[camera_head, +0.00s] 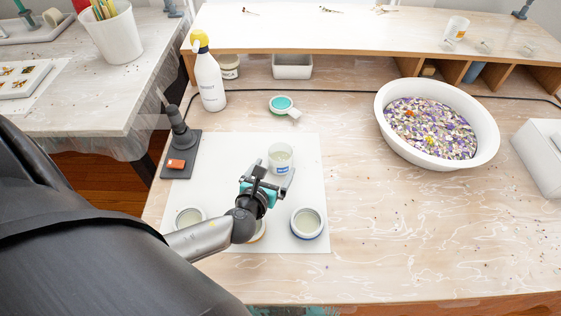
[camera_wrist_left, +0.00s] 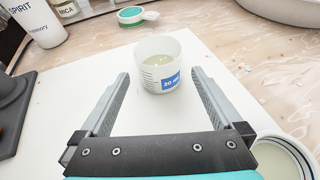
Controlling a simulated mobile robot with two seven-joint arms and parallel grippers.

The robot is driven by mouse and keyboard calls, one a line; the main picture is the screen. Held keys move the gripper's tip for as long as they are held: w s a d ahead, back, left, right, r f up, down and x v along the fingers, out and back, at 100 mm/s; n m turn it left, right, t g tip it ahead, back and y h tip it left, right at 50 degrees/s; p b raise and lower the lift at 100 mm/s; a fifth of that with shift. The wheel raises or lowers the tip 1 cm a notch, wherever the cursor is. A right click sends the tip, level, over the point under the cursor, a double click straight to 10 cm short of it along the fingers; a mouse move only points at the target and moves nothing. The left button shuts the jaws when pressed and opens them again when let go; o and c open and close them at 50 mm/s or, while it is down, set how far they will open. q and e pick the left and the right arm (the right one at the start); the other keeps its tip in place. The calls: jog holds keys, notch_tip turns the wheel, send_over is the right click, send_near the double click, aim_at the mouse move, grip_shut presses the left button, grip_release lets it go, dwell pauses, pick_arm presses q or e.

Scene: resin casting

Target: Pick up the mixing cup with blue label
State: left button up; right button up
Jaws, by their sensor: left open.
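The mixing cup with blue label (camera_head: 280,158) stands upright on the white mat (camera_head: 305,185) in the head view. In the left wrist view the cup (camera_wrist_left: 160,66) is translucent, with liquid inside and a blue label on its near side. My left gripper (camera_head: 271,176) is open on the near side of the cup. In the left wrist view its fingers (camera_wrist_left: 159,80) point toward the cup, one on each side, with the cup near their tips and gaps on both sides. My right gripper is not in view.
Round containers (camera_head: 307,223) and (camera_head: 189,217) stand on the mat's near part. A spray bottle (camera_head: 209,80), a teal-topped cup (camera_head: 282,105) and a dark tool stand (camera_head: 181,150) are around it. A large white bowl (camera_head: 437,125) stands right.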

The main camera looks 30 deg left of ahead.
aim_at(276, 166)
pick_arm(q)
jog(key=shift+w+a+f, duration=0.1)
jog(key=shift+w+f, duration=0.1)
jog(key=shift+w, duration=0.3)
jog(key=b+x, duration=0.2)
jog(key=x, duration=0.2)
jog(key=shift+a+f, duration=0.1)
jog(key=shift+f, duration=0.15)
jog(key=shift+w+a+f, duration=0.1)
jog(key=shift+w+f, duration=0.05)
jog(key=shift+w, duration=0.25)
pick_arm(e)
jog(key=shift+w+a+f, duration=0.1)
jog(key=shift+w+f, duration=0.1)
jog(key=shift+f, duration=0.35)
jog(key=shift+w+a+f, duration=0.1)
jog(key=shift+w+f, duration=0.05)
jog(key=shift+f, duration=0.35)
pick_arm(q)
jog(key=shift+c, duration=0.2)
jog(key=c, duration=1.2)
jog(key=shift+o, duration=0.2)
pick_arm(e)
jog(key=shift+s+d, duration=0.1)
